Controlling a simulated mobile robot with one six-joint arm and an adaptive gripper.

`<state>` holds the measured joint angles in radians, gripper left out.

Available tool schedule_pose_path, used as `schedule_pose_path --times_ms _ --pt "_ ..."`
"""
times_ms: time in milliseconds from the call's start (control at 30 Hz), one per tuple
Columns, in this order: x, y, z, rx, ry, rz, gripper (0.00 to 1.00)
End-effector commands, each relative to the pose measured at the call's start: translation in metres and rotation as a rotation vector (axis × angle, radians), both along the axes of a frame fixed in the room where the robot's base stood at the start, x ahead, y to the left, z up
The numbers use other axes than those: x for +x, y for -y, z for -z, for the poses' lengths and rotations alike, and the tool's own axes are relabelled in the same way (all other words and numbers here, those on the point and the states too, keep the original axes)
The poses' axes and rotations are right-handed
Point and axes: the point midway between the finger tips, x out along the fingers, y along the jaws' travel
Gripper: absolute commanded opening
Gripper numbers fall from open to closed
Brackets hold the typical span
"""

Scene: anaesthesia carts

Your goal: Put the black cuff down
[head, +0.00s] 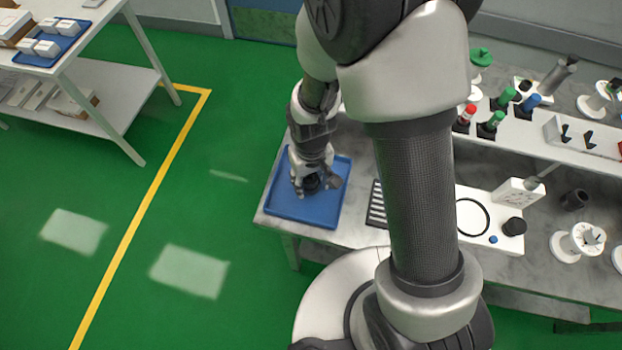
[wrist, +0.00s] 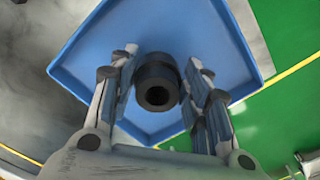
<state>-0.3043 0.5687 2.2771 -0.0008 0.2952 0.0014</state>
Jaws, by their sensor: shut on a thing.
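The black cuff (wrist: 157,82) is a short dark cylinder with a round hole in its end. It sits between the two fingers of my gripper (wrist: 158,92), which are shut on it, in the wrist view. The blue tray (wrist: 215,40) lies behind and below the cuff in that view. In the head view my gripper (head: 312,186) is over the blue tray (head: 290,208) at the table's left end, and the cuff is mostly hidden by the fingers. I cannot tell whether the cuff touches the tray floor.
Right of the tray are a black slotted rack (head: 377,205) and a white board (head: 470,232) with a black ring. Another black cylinder (head: 574,199) stands further right. A raised shelf behind holds red, green and blue-topped items. Green floor lies left of the table.

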Motion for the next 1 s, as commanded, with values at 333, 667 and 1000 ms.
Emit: schedule_pose_path --times_ms 333,667,1000 --pt "0.000 0.000 0.002 0.000 0.000 0.000 0.63" --pt "0.000 0.000 0.001 0.000 0.000 0.000 0.64" --pt "0.001 0.000 -0.053 0.002 0.006 0.000 0.64"
